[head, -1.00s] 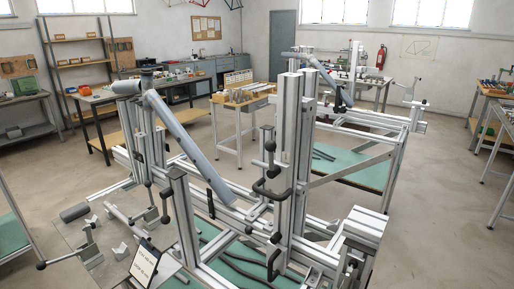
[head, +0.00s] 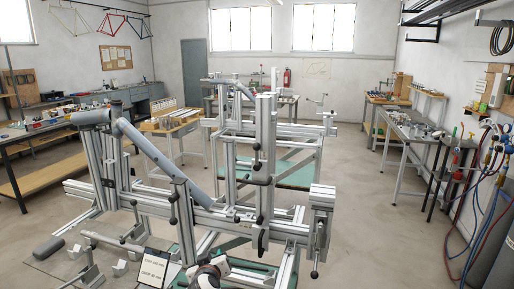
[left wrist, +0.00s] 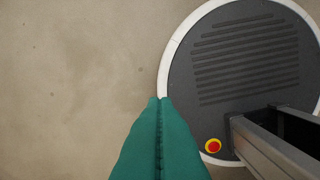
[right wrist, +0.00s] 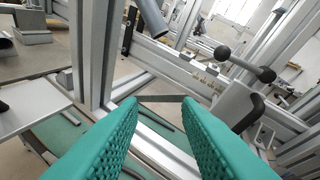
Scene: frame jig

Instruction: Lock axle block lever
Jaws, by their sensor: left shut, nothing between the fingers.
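The frame jig (head: 220,215) of aluminium profiles stands in front of me with a grey frame tube (head: 150,150) slanting across it. Several dark-knobbed levers show on it, one hanging at the right end (head: 315,272); I cannot tell which is the axle block's. In the right wrist view a lever with two dark ball knobs (right wrist: 245,64) lies beyond my fingers, to the right. My right gripper (right wrist: 158,102) is open, its teal fingers apart with nothing gripped. My left gripper (left wrist: 160,100) is shut and empty above the floor beside my base.
A small printed card (head: 154,268) stands at the jig's near left. Another jig (head: 285,130) stands behind. Workbenches line both sides, with a metal table (head: 410,135) and hoses at the right. Floor is open to the right of the jig.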

